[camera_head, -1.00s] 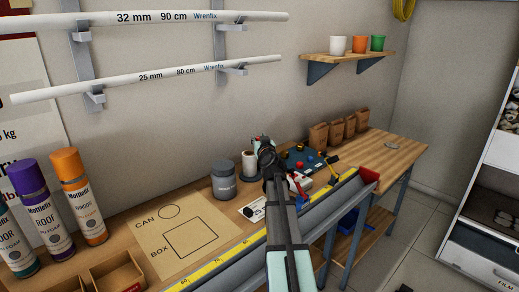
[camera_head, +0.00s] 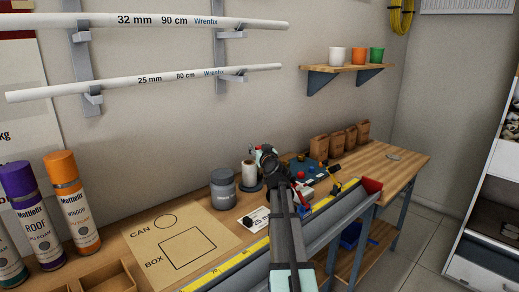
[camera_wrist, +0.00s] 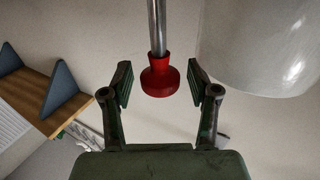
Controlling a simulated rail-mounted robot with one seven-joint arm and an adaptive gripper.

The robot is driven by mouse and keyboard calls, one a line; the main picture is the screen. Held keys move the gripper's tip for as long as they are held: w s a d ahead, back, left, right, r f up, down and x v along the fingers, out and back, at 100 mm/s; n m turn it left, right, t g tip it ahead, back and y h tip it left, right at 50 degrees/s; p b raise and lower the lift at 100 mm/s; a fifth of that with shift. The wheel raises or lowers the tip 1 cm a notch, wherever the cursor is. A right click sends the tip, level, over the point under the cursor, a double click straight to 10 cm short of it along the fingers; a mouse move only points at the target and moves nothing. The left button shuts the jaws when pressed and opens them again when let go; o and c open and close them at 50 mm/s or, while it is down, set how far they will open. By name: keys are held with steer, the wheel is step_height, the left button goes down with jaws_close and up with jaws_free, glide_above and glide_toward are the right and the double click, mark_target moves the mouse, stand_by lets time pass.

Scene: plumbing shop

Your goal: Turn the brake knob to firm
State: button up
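A red knob (camera_wrist: 160,79) on a metal rod shows in the wrist view, between the two fingers of my gripper (camera_wrist: 160,84). The fingers are spread, with a visible gap on each side of the knob. Whether the knob lies fully at fingertip depth is hard to tell. In the head view my gripper (camera_head: 259,153) is at the back of the bench beside a white roll (camera_head: 249,174) on a dark base. The knob is not clearly made out there, and no setting marks are readable. A large pale rounded surface (camera_wrist: 262,45), perhaps the roll, stands close at the right in the wrist view.
Behind my gripper are a dark board with small coloured parts (camera_head: 303,165) and paper bags (camera_head: 337,143). A grey can (camera_head: 223,188) stands left of the roll. A gutter with yellow tape (camera_head: 340,200) runs along the front. The marked cardboard sheet (camera_head: 205,232) is bare.

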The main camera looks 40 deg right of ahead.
steer(key=v, duration=1.2)
